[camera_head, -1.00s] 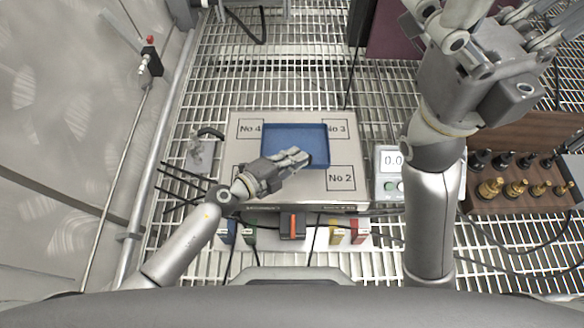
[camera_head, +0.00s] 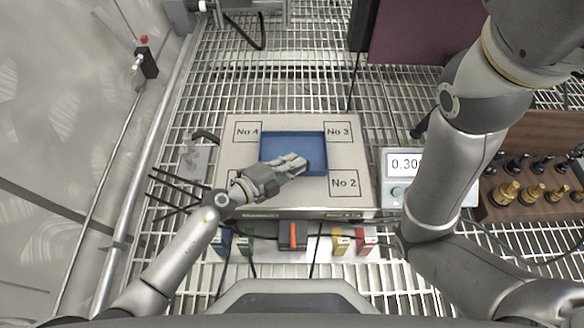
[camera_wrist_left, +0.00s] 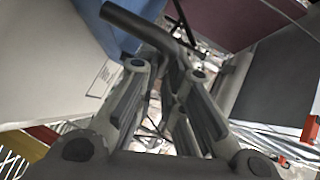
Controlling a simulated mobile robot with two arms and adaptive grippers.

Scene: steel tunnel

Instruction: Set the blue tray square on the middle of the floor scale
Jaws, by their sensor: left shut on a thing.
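The blue tray (camera_head: 293,142) is over the pale floor scale (camera_head: 347,205), a little behind its middle. Its edges look roughly parallel to the plate's edges. Labels No 4, No 3 and No 2 show around it; my left arm covers the front left corner. In the left wrist view the tray's blue wall (camera_wrist_left: 103,25) is at upper left, with a dark bar across the fingers. The scale display (camera_head: 404,163) reads about 0.30. My right gripper is out of view.
A wooden rack (camera_head: 520,205) with brass and black weights stands at right. A red-handled switch (camera_head: 293,236) and coloured blocks lie in front of the scale. A dark hook (camera_head: 205,137) and black prongs are at left. Open metal grating surrounds the scale.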

